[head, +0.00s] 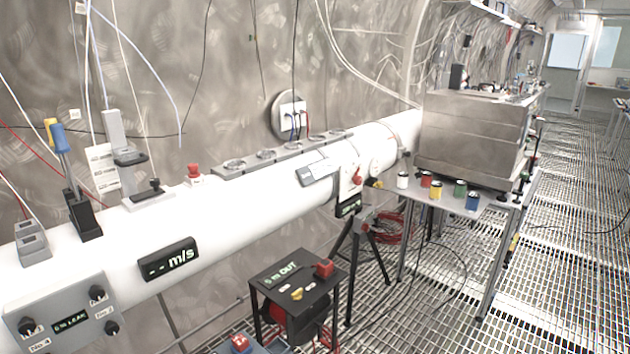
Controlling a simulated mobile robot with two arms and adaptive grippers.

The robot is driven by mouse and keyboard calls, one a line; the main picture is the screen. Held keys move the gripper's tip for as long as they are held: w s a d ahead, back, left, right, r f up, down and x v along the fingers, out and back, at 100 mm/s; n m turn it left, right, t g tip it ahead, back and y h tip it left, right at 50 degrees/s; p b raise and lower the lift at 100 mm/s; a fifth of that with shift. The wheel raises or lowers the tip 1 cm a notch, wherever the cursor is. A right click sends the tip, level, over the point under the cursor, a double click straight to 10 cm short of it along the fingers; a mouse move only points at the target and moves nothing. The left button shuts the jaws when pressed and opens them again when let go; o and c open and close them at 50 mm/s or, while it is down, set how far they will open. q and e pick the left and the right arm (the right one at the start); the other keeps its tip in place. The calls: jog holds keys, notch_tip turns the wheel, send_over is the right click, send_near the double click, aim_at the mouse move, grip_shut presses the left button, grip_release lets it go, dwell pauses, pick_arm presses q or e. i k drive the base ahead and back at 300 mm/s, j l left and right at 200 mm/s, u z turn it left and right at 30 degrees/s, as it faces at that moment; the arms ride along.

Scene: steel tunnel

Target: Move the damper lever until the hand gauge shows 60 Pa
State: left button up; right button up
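A long white duct (270,205) runs from the lower left to the back right. A red-knobbed part (356,179) sits on a pale plate on the duct's side; it may be the damper lever, but I cannot tell. A small dark display (348,206) with green characters is below it, too small to read. A dark display (168,258) on the near duct shows "-- m/s". I cannot identify the hand gauge or any 60 Pa reading. Neither of my grippers is in view.
A grey panel (60,318) with black knobs fills the lower left. A small black table (298,277) stands before the duct. A bench at right holds several coloured cans (435,190) beside a large metal box (472,135). Cables lie on the grating floor; its right side is fairly open.

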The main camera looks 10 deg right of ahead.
aim_at(357, 180)
jog(key=i+l+u, duration=0.15)
jog(key=u, duration=0.2)
jog(key=i+l+u, duration=0.15)
jog(key=l+u, duration=0.15)
jog(key=i+l+u, duration=0.1)
jog(key=l+u, duration=0.25)
